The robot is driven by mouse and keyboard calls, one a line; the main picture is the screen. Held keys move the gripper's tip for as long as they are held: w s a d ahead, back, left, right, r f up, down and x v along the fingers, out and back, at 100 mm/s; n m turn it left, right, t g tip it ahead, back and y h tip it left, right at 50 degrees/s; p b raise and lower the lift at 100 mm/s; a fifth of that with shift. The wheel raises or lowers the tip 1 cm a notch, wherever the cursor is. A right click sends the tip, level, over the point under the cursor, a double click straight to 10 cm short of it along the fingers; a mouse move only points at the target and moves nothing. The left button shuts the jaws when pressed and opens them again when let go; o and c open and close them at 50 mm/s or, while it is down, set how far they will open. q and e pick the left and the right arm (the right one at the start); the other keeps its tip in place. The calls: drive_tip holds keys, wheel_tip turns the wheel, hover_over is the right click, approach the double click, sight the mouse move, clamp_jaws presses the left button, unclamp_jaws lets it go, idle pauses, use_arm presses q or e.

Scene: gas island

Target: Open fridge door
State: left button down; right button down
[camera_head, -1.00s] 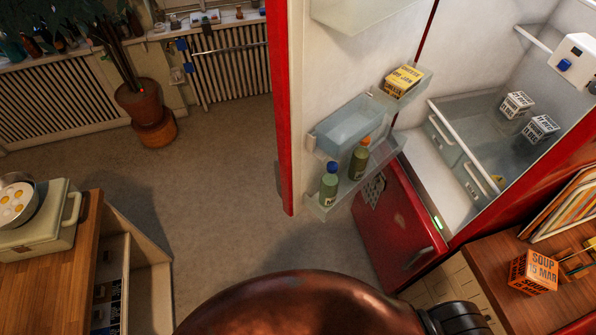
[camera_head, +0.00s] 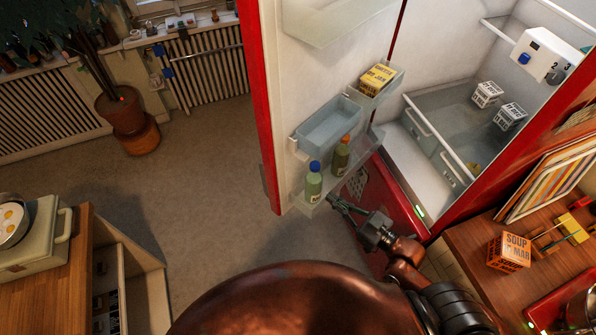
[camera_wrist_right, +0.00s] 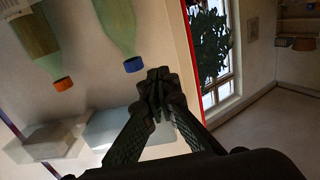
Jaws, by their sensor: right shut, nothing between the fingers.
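The red fridge door (camera_head: 256,100) stands wide open, its white inner side with clear shelves facing me. Two bottles with a blue and an orange cap, a green bottle (camera_head: 314,186) and a darker bottle (camera_head: 341,158), stand in its lowest shelf. My right gripper (camera_head: 335,200) is shut and empty, by the lower edge of that shelf. In the right wrist view its fingertips (camera_wrist_right: 158,82) are together in front of the door's inner side (camera_wrist_right: 120,90); I cannot tell whether they touch it. My left gripper is not in view.
The fridge interior (camera_head: 425,165) holds a clear drawer and small white boxes. A counter with a soup box (camera_head: 509,252) is at right. A wooden cabinet (camera_head: 60,275) is at lower left, a potted plant (camera_head: 122,115) farther back. The floor between is clear.

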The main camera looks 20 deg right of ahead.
drive_tip(key=r, duration=0.1)
drive_tip(key=p, duration=0.4)
approach(291, 168)
drive_tip(key=x, duration=0.5)
drive_tip(key=shift+w+a+r, duration=0.2)
drive_tip(key=shift+w+r, duration=0.05)
drive_tip(key=shift+r, duration=0.05)
drive_tip(key=shift+w+a+f, duration=0.15)
drive_tip(key=shift+w+a, duration=0.15)
drive_tip(key=shift+w, duration=0.25)
